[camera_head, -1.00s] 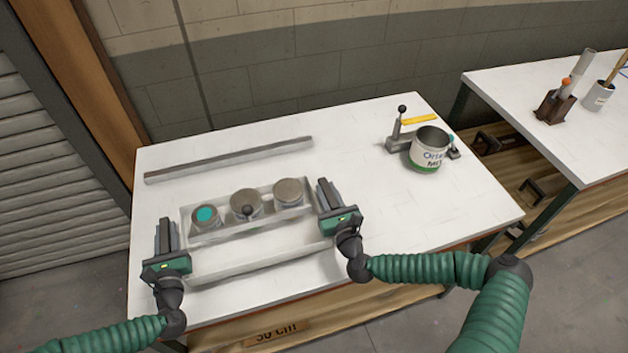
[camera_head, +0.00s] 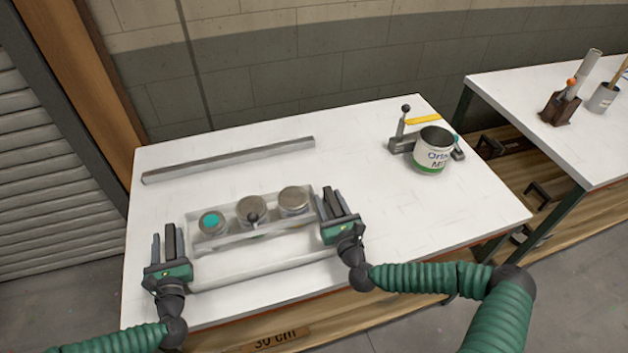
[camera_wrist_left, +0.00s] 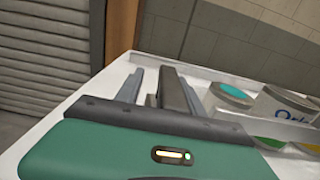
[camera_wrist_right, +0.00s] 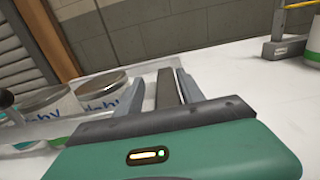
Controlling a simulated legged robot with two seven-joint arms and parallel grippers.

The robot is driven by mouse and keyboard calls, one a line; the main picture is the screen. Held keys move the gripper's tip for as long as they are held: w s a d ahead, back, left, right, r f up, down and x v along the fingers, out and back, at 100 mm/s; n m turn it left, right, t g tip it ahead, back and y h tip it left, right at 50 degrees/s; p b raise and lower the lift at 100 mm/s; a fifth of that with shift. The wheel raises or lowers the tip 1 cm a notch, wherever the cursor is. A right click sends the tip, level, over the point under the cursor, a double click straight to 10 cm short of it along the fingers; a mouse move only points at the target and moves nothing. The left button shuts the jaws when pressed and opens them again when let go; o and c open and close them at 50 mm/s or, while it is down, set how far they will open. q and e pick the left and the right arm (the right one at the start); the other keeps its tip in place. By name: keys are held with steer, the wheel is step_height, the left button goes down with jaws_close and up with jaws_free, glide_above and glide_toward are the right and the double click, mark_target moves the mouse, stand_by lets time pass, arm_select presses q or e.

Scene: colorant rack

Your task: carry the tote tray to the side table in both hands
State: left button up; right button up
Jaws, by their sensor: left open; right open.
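The tote tray (camera_head: 262,262) is pale and shallow and sits on the white worktable. My left gripper (camera_head: 168,238) is open at the tray's left end, fingers pointing away from me. My right gripper (camera_head: 333,204) is open at the right end. The cans also show beside the fingers in the left wrist view (camera_wrist_left: 235,93) and right wrist view (camera_wrist_right: 100,88). I cannot tell whether either tray end wall lies between the fingers.
A grey bar (camera_head: 230,162) lies behind the tray. A labelled open can (camera_head: 432,154) stands beside a lever clamp (camera_head: 402,140) at the table's right. Across a gap at right, a second table (camera_head: 520,100) carries a brown holder (camera_head: 558,109) and a grey cup (camera_head: 603,97).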

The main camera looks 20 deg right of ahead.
arm_select(q)
steer(key=shift+s+d, duration=0.15)
arm_select(e)
steer(key=shift+d+f, duration=0.1)
steer(key=shift+d, duration=0.05)
arm_select(q)
steer(key=s, duration=1.1)
steer(key=shift+s+f, duration=0.1)
steer(key=shift+s, duration=0.25)
arm_select(e)
steer(key=shift+s, duration=0.25)
steer(key=s, duration=1.1)
steer(key=shift+s, duration=0.25)
steer(key=shift+d, duration=0.1)
